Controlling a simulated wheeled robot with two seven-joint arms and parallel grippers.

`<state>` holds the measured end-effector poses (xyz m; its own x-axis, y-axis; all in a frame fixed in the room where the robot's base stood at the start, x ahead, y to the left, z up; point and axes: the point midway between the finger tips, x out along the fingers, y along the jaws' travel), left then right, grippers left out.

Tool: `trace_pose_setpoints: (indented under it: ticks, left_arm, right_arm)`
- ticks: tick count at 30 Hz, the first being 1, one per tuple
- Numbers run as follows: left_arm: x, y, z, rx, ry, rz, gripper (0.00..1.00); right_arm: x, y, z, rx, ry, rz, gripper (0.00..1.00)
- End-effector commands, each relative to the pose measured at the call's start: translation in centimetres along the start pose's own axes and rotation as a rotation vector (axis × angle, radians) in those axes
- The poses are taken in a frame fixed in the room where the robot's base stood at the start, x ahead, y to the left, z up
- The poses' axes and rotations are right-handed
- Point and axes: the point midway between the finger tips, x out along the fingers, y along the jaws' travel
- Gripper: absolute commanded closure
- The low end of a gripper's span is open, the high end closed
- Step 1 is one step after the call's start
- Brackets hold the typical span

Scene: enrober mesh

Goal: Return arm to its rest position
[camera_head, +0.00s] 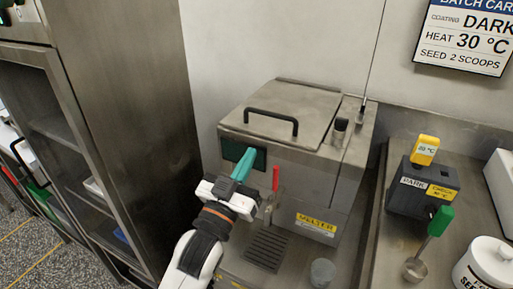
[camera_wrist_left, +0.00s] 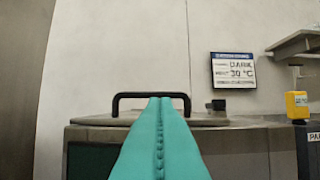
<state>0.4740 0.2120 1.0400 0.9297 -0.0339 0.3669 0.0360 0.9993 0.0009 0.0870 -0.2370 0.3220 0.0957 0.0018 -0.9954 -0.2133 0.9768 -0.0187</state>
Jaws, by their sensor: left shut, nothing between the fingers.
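My left gripper (camera_head: 243,165) comes in from the lower left in the head view, with teal fingers closed together and nothing between them. Its fingertips are in front of the dark panel on the melter's front; I cannot tell whether they touch it. In the left wrist view the shut teal fingers (camera_wrist_left: 160,104) point toward the black lid handle (camera_wrist_left: 124,97). The melter (camera_head: 318,182) is a steel box with a closed lid (camera_head: 283,101), a black handle on top and a red lever (camera_head: 275,178) at the front. My right gripper is not in view.
A steel cabinet (camera_head: 130,110) with open shelves stands on the left. A grey cup (camera_head: 322,271) is below the melter. On the right counter are a dark box with a yellow probe (camera_head: 425,150), a green-handled scoop (camera_head: 440,221) and a white seed jar (camera_head: 487,264). A batch card (camera_head: 465,38) hangs behind.

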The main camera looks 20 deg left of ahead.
Motion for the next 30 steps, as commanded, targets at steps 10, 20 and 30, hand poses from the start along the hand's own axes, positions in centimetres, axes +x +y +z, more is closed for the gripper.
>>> trace_pose_setpoints:
  ticks: [10,20,30]
  left_arm:
    - [-1.4,0.2,-2.0,0.002,0.097,0.012,1.0]
    - [-14.3,-0.1,-16.2,0.046,0.938,0.016,1.0]
    - [-27.2,-1.1,-19.8,0.086,1.488,-0.079,1.0]
  right_arm:
    - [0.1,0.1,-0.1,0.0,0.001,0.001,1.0]
    - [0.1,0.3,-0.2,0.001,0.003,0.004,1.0]
    - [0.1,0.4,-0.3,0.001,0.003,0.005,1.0]
